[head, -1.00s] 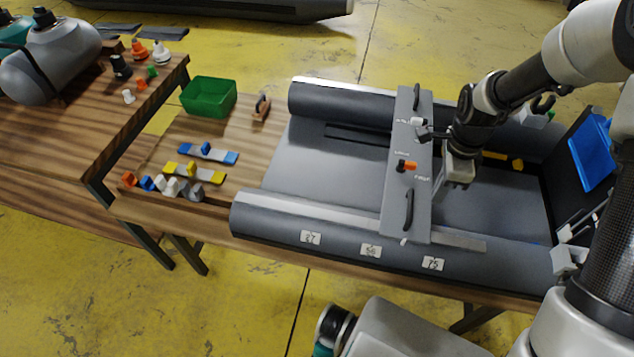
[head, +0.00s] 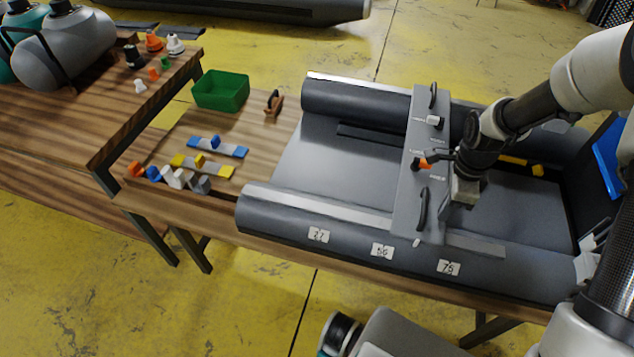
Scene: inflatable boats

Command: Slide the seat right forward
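The seat (head: 407,205) is a grey board lying across both dark tubes of the boat (head: 345,104). It has a black handle near each end, a white knob (head: 433,121) towards the far end and an orange and black knob (head: 420,163) near its middle. Its near end lies between the tags 56 (head: 382,250) and 75 (head: 448,267). My gripper (head: 442,157) reaches in from the right, low over the seat, with its dark fingertips right beside the orange knob. Whether they touch it, and how far apart they are, is too small to tell.
A green bin (head: 221,91), a small block with a black handle (head: 273,103), sliding strips (head: 215,147) and several coloured knobs (head: 172,179) occupy the table to the left. A yellow-handled item (head: 520,164) lies in the boat right of the seat. The floor left of the seat is clear.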

